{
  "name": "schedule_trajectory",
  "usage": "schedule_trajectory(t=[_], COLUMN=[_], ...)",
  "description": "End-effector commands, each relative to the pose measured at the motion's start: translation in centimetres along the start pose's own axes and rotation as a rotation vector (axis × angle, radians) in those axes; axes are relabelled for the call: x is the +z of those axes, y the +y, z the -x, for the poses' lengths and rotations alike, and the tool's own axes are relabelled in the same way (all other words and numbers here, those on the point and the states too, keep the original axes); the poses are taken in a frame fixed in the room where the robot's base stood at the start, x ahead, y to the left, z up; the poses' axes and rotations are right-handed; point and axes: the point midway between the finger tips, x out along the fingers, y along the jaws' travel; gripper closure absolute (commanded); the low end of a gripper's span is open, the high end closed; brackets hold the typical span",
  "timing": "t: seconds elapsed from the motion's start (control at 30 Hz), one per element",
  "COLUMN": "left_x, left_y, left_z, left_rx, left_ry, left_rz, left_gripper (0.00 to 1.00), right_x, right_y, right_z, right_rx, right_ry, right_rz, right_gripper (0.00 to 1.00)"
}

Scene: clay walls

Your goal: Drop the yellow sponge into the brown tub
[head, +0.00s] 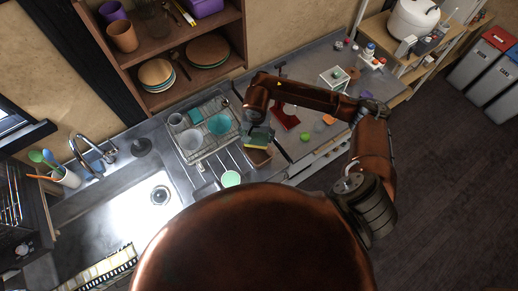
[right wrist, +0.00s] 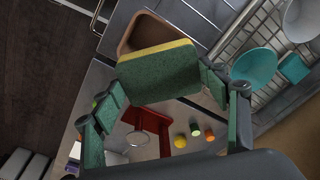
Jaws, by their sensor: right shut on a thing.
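The yellow sponge (right wrist: 158,74) has a dark green scouring face and a yellow edge. My right gripper (right wrist: 162,88) is shut on it, with one finger at each end. In the head view the sponge (head: 256,141) shows just below my right gripper (head: 262,131). The brown tub (head: 259,157) stands on the counter just below the sponge in the picture. In the right wrist view the tub (right wrist: 143,31) shows behind the sponge, which covers part of it. The sponge appears to be above the tub's edge; I cannot tell the height. My left gripper is not in view.
A dish rack (head: 206,129) with bowls and cups stands left of the tub. A green bowl (head: 231,178) is near the counter's front. A red object (head: 285,117) and several small coloured items lie to the right. The sink (head: 140,195) is at the left.

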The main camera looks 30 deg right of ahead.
Motion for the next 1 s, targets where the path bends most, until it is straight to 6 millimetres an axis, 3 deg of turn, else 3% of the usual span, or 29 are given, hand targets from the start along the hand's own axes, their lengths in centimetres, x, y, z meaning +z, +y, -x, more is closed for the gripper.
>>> schedule_trajectory(t=[0.03, 0.1, 0.3, 0.47, 1.0], left_x=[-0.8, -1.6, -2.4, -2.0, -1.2], left_y=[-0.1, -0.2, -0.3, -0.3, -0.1], left_z=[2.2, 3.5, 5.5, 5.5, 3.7], left_rx=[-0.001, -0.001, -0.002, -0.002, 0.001], left_ry=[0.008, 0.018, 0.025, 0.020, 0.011], left_rz=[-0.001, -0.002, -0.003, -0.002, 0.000], left_gripper=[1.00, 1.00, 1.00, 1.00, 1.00], right_x=[-0.2, -0.6, -0.9, -0.9, -0.3], right_y=[0.4, 0.9, 2.0, 2.2, 2.4], right_z=[1.1, 1.0, 0.7, -0.1, -5.4], right_rx=[0.010, 0.022, 0.044, 0.050, 0.050], right_ry=[-0.003, -0.001, 0.004, 0.007, 0.007], right_rz=[-0.048, -0.112, -0.224, -0.250, -0.249], right_gripper=[0.40, 0.40, 0.40, 0.40, 0.40])
